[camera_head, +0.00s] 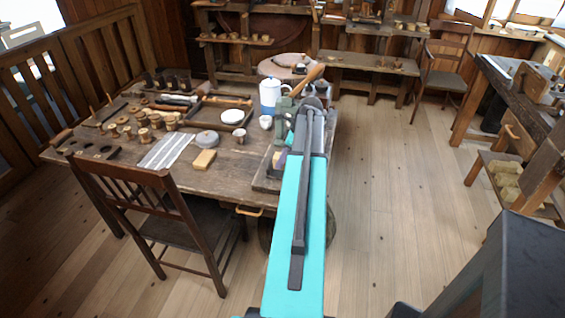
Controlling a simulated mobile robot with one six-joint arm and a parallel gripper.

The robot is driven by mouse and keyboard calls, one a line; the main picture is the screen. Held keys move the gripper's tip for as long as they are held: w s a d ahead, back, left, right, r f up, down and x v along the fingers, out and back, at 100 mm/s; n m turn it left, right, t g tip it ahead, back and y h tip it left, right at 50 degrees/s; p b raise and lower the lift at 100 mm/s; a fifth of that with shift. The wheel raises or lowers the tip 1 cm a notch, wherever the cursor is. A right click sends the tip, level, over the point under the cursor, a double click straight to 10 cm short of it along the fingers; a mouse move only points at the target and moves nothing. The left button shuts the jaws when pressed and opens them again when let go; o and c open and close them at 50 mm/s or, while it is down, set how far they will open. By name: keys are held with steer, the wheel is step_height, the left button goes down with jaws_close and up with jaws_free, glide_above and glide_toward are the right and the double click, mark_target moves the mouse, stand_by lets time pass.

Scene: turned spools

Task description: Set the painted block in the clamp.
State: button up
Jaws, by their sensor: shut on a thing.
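My arm reaches from the bottom edge up to the right end of the workbench, and its far end covers my gripper, so I cannot see the fingers or what is between them. A green metal clamp (281,131) stands at the right end of the bench, just left of my arm and partly hidden by it. A small purple patch (281,159) shows low beside the arm; it may be the painted block, but most of it is hidden. I cannot tell whether it touches the clamp.
A white and blue jug (269,96) stands close left of the clamp.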

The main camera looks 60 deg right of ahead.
steer(key=shift+f, duration=1.15)
steer(key=o, duration=1.2)
steer(key=shift+f, duration=0.1)
steer(key=shift+b+v, duration=0.6)
steer(key=shift+v, duration=5.55)
